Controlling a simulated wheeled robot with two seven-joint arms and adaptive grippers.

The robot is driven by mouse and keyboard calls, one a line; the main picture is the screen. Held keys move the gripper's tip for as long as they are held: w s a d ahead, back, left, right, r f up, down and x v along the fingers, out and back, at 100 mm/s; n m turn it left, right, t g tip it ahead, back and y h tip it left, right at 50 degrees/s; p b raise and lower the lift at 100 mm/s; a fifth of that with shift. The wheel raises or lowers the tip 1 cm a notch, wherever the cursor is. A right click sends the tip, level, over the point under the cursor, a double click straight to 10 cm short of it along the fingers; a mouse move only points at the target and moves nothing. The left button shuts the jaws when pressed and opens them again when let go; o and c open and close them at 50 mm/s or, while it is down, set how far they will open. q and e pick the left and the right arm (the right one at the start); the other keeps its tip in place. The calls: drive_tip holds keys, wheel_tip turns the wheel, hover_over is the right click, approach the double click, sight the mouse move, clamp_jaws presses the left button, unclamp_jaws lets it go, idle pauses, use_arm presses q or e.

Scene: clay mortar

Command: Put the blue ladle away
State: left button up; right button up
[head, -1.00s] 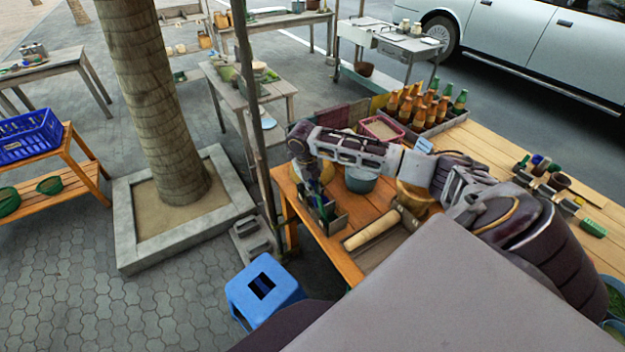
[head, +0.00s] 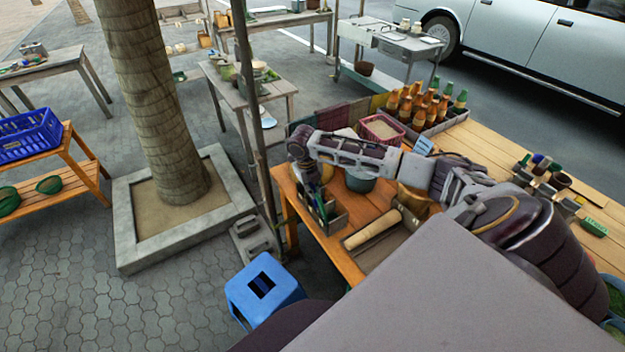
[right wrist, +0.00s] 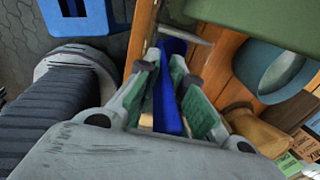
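My right gripper (head: 316,190) is over the small utensil box (head: 338,224) at the near left corner of the wooden table. In the right wrist view its green-padded fingers (right wrist: 168,75) stand close on both sides of a long blue handle, the blue ladle (right wrist: 168,100), and look shut on it. The ladle's far end is hard to make out. In the head view the ladle is mostly hidden by my arm, among green and blue handles at the box. My left gripper is not in view.
A grey-blue pot (head: 361,180), a rolling pin (head: 372,230) and a pink basket (head: 381,129) are near the box. Bottles (head: 425,105) stand in a crate behind. A metal pole (head: 262,150) rises beside the table's left edge. A blue stool (head: 264,290) stands on the paving.

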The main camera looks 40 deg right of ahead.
drive_tip(key=o, duration=0.4)
drive_tip(key=shift+r, duration=0.15)
drive_tip(key=r, duration=0.4)
drive_tip(key=a+r, duration=0.1)
drive_tip(key=r, duration=0.2)
drive_tip(key=a+r, duration=0.1)
drive_tip(key=r, duration=0.3)
drive_tip(key=shift+w+r, duration=0.1)
drive_tip(key=shift+r, duration=0.2)
drive_tip(key=shift+f, duration=0.1)
idle(0.4)
